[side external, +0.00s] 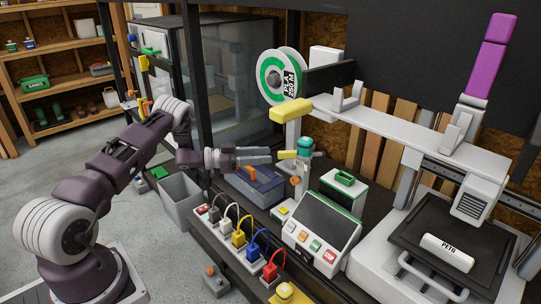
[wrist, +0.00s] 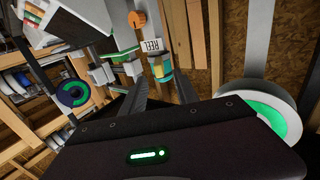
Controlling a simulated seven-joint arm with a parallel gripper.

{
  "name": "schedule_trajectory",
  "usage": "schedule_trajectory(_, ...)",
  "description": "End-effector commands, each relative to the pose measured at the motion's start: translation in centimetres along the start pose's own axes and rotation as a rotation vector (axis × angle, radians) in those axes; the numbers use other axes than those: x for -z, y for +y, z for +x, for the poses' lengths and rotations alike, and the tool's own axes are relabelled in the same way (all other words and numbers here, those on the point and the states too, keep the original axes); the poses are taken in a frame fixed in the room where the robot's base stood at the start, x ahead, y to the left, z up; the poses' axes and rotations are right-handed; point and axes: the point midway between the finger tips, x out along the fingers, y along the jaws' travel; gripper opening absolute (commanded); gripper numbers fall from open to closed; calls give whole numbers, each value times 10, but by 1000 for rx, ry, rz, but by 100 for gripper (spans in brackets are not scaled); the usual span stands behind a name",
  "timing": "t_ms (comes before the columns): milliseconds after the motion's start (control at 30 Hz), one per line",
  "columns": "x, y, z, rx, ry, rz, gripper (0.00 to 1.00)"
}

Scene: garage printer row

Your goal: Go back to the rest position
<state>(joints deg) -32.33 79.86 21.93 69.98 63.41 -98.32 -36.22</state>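My gripper (side external: 256,157) is held out level above the workbench, pointing right. In the wrist view its two dark fingers (wrist: 160,88) stand apart with nothing held between them, so it is open and empty. A small teal-capped post (side external: 304,150) stands just beyond the fingertips, close to a yellow piece (side external: 287,155); I cannot tell from the side whether the fingertips touch either. The rest position itself is not marked in either view.
A blue-grey box (side external: 255,190) sits below my gripper. A grey bin (side external: 180,200), a strip of coloured plugs (side external: 239,240) and a control panel (side external: 325,222) are near. The printer (side external: 440,235) stands right, with a spool (side external: 281,77) above. Open floor (side external: 35,200) lies left.

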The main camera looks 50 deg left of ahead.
Motion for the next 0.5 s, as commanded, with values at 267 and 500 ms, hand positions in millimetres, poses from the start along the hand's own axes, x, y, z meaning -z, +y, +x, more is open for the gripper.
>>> schedule_trajectory(267, 22, -16, 8, 55, -22, 52, 36)
schedule_trajectory(500, 210, -71, 46, 594, -155, 214, 36)
